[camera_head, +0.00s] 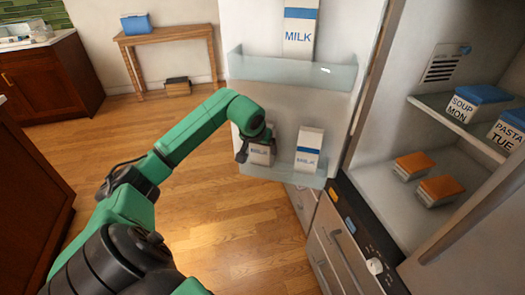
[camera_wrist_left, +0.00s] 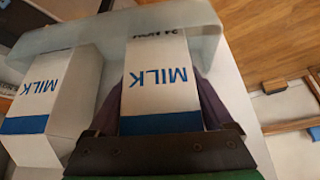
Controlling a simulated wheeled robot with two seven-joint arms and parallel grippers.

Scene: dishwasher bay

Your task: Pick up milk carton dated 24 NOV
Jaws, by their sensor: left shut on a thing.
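A white milk carton with a blue band (camera_head: 262,156) stands in the lower door shelf (camera_head: 283,179). My left gripper (camera_head: 257,145) is shut on it, and its dark fingers lie along both sides. In the left wrist view this carton (camera_wrist_left: 160,98) appears upside down, with a small date that seems to read 24 NOV, partly covered by the shelf's clear lip. A second milk carton (camera_head: 309,150) stands to its right, apart from the fingers; it also shows in the left wrist view (camera_wrist_left: 62,88). A third milk carton (camera_head: 299,38) stands on the upper door shelf. My right gripper is out of view.
The upper shelf's clear lip (camera_head: 290,75) hangs above the held carton. The fridge interior at right holds a SOUP MON box (camera_head: 476,107), a PASTA TUE box (camera_head: 508,134) and two orange-lidded containers (camera_head: 414,165). Wooden floor (camera_head: 240,235) lies open left of the door.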

